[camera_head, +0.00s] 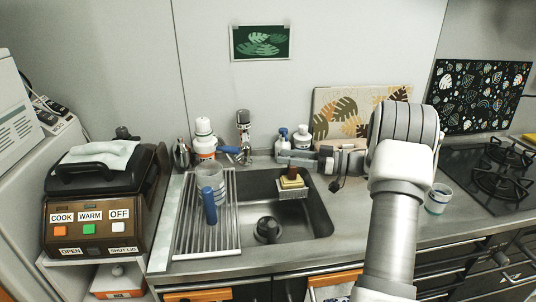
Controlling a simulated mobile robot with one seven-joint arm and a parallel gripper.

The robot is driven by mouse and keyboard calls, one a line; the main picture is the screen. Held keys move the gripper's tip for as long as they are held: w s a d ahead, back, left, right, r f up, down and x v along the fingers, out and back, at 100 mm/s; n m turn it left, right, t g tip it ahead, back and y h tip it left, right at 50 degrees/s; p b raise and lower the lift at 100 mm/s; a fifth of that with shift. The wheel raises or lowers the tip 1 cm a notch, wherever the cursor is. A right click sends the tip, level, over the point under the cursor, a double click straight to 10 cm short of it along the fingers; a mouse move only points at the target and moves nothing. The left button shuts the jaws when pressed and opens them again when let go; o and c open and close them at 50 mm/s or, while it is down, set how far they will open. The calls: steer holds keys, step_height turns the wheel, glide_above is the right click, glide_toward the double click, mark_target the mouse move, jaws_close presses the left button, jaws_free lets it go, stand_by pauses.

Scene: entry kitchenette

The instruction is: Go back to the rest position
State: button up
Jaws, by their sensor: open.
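My gripper (284,157) is at the end of my arm, which reaches in from the lower right and bends left at counter height. The gripper points left, near the back edge of the sink (320,212). Its jaws are small in this view and look apart, with nothing seen between them. A sponge holder (292,193) with yellow sponges and a brown-topped brush hangs in the sink just below the gripper.
A drying rack (185,225) holds a clear container (209,178) and a blue cylinder (209,206). Bottles (203,138) and a faucet (243,132) stand behind. A cooker (95,205) is left. A cup (438,198) and a gas hob (498,172) are right. A patterned board (345,105) leans behind my arm.

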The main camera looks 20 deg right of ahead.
steer(key=shift+v, duration=1)
steer(key=shift+r, duration=0.1)
